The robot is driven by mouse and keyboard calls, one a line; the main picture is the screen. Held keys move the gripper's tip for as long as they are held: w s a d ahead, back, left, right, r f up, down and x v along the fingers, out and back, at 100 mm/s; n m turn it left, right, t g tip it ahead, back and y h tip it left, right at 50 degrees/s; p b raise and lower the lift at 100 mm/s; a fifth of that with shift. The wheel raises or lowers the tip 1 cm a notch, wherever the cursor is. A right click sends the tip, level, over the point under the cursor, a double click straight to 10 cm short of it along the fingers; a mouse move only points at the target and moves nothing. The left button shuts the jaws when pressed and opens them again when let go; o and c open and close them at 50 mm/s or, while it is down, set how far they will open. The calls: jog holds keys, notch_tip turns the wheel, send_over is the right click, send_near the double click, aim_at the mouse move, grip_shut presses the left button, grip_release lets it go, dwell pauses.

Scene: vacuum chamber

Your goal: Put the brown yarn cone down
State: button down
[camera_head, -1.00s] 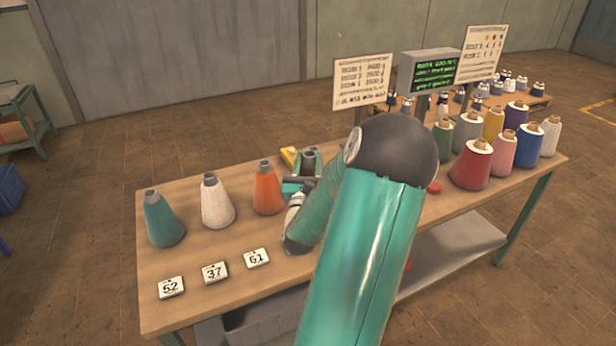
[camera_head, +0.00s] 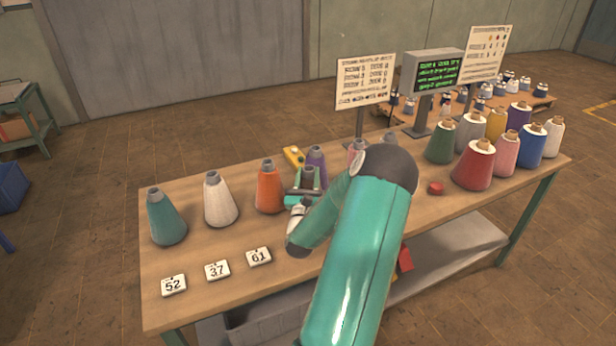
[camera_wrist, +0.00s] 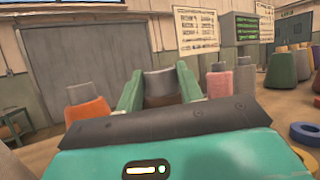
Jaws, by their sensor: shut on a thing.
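My gripper (camera_head: 304,186) is over the middle of the table (camera_head: 215,285), just right of the orange cone (camera_head: 269,190). Its two green fingers, seen in the wrist view (camera_wrist: 160,90), are shut on the brown yarn cone (camera_wrist: 160,101). The cone's grey tip stands up between the fingers, and it looks upright.
Teal (camera_head: 166,222) and white (camera_head: 220,204) cones stand left, behind number cards (camera_head: 217,270). Purple (camera_head: 317,160) and pink (camera_head: 355,152) cones stand close behind my gripper, with a yellow item (camera_head: 293,157). More cones crowd the right end. A red disc (camera_head: 436,188) lies right of my arm.

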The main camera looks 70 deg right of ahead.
jog(key=shift+f, duration=0.1)
jog(key=c, duration=1.1)
grip_release()
jog(key=shift+c, duration=0.2)
jog(key=shift+o, duration=1.2)
jog(key=v, duration=1.2)
